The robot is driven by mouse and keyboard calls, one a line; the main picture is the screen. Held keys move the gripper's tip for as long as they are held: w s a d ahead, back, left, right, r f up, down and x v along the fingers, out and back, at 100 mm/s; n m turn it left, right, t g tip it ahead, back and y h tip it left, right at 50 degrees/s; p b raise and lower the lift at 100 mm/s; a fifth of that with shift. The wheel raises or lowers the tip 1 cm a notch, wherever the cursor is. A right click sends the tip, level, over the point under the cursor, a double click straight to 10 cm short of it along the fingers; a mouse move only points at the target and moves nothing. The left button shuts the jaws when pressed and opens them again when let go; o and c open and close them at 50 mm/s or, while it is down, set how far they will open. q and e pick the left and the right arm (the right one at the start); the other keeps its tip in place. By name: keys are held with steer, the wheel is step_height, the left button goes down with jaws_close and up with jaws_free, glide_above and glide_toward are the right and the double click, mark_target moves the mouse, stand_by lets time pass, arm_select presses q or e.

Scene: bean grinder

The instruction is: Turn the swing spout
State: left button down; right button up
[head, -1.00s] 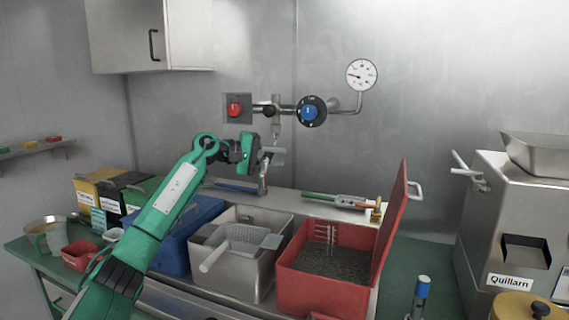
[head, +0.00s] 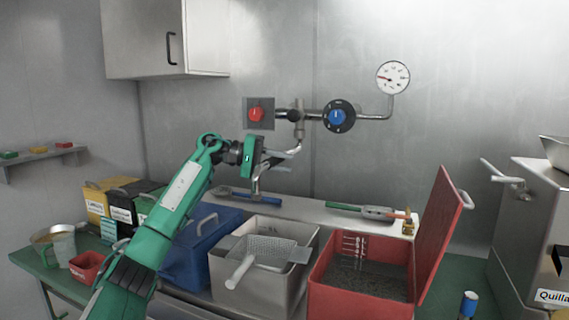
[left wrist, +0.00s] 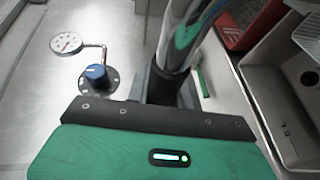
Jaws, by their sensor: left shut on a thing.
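The swing spout (head: 288,152) is a bent chrome tube below the wall pipe, with its outlet end hanging down over the steel ledge. My left gripper (head: 272,161), on a green arm from the left, is shut on the spout. In the left wrist view the chrome tube of the spout (left wrist: 187,35) rises between the dark fingers of the left gripper (left wrist: 172,88). The fingers hide part of the tube. My right gripper is in neither view.
On the wall pipe are a red knob (head: 255,114), a blue knob (head: 337,117) and a gauge (head: 393,77). Below stand a steel sink box (head: 222,270), a red bin (head: 335,300) with a raised lid, and a blue box (head: 190,270).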

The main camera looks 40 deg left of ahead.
arm_select(q)
steer(key=shift+f, duration=0.1)
steer(key=c, duration=1.2)
jaws_free()
steer(key=shift+c, duration=0.2)
steer(key=shift+s+a, duration=0.1)
steer(key=shift+s+a, duration=0.15)
steer(key=shift+a, duration=0.1)
steer(key=b+v, duration=0.1)
steer(key=v, duration=1.2)
steer(key=shift+r, duration=0.25)
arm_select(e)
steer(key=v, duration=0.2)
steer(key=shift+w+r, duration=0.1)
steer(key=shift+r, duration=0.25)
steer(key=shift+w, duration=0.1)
